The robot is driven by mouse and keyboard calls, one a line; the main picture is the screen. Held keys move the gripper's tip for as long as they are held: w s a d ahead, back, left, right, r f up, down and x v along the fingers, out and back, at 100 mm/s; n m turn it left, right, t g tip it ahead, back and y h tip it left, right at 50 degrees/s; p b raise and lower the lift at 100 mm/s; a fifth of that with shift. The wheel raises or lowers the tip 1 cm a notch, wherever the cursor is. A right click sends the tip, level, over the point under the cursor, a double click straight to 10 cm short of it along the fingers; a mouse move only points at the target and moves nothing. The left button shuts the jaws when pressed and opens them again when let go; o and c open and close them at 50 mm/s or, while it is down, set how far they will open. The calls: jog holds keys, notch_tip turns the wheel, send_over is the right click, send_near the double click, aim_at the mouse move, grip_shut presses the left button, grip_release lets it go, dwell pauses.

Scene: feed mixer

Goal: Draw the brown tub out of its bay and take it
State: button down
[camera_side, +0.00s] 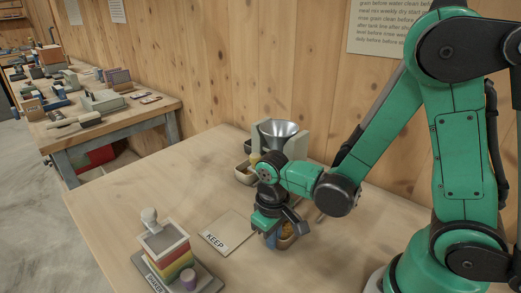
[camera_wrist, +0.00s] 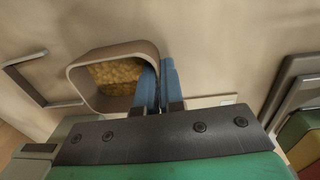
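The brown tub (camera_wrist: 117,48) holds yellow-brown grainy feed (camera_wrist: 115,75) and shows just left of my fingers in the wrist view. In the side view the tub (camera_side: 288,238) is partly hidden behind my gripper (camera_side: 273,238). My gripper's blue fingers (camera_wrist: 159,85) are close together at the tub's right wall, one on its inner side and one on its outer side, so they appear shut on that wall. The tub is clear of the grey hopper unit (camera_side: 297,145). Whether it touches the table cannot be told.
A flat mat marked KEEP (camera_side: 229,233) lies left of my gripper. A stack of coloured layers (camera_side: 170,262) stands at the front left. Another tub (camera_side: 244,174) sits by the hopper unit. A thin angular frame (camera_wrist: 18,75) shows left of the tub.

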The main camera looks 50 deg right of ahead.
jog(key=c, duration=0.9)
grip_release()
jog(key=shift+r, duration=0.1)
jog(key=shift+a+r, duration=0.1)
jog(key=shift+r, duration=2.6)
jog(key=d+r+t, duration=0.1)
jog(key=r+t, duration=0.3)
jog(key=r, duration=0.1)
jog(key=w+d+r+t, duration=0.1)
jog(key=r+t, duration=0.1)
jog(key=t, duration=0.1)
jog(key=shift+d+r+y, duration=0.3)
jog(key=shift+d+r, duration=0.05)
